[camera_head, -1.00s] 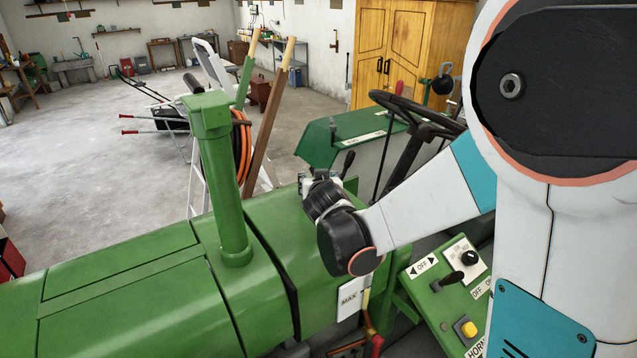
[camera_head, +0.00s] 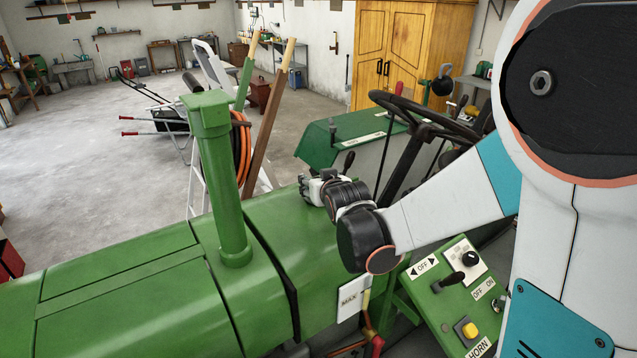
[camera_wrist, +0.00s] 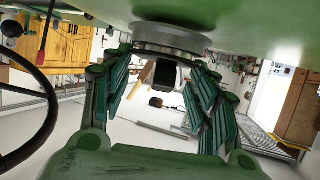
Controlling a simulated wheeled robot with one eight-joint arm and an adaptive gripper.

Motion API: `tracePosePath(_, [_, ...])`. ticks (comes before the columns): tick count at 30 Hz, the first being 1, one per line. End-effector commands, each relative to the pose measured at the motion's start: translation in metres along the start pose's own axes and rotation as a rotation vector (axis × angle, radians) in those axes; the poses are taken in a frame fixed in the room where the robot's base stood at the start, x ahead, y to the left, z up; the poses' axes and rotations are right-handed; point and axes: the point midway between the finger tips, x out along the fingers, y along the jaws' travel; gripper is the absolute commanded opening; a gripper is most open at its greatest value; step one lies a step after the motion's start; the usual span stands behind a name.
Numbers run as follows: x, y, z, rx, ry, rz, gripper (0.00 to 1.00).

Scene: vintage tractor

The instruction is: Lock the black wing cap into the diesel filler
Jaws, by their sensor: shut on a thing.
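The black wing cap (camera_wrist: 165,76) shows in the wrist view as a small dark block with a pale edge, between the fingertips of my gripper (camera_wrist: 164,62). My gripper is shut on it. A round grey collar, the diesel filler (camera_wrist: 172,39), lies right at the cap against the green bonnet. I cannot tell how far the cap is seated or turned in it. In the head view my gripper (camera_head: 312,188) is low over the rear top of the green bonnet (camera_head: 290,230); it and my wrist hide the cap and filler there.
A green exhaust stack (camera_head: 222,180) stands left of my gripper. The steering wheel (camera_head: 425,115) and a black lever (camera_head: 348,162) are close behind and to the right. A control panel (camera_head: 455,295) lies below my forearm.

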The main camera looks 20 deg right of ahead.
Motion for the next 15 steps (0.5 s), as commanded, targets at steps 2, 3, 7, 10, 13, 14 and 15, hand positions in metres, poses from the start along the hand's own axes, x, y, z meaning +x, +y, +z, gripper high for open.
tracePosePath(2, [0.0000, 0.0003, 0.0014, -0.001, -0.003, -0.004, 0.00])
tracePosePath(3, [0.0001, 0.0006, 0.0018, -0.003, -0.005, -0.010, 0.00])
tracePosePath(7, [0.0002, 0.0015, 0.0028, -0.016, -0.008, -0.044, 0.00])
tracePosePath(10, [-0.0002, 0.0009, 0.0021, -0.027, -0.004, -0.074, 0.00])
tracePosePath(13, [0.0002, 0.0017, 0.0030, -0.040, -0.007, -0.104, 0.00])
tracePosePath(14, [0.0002, 0.0014, 0.0032, -0.044, -0.008, -0.114, 0.00])
tracePosePath(15, [0.0001, 0.0011, 0.0032, -0.049, -0.008, -0.126, 0.00])
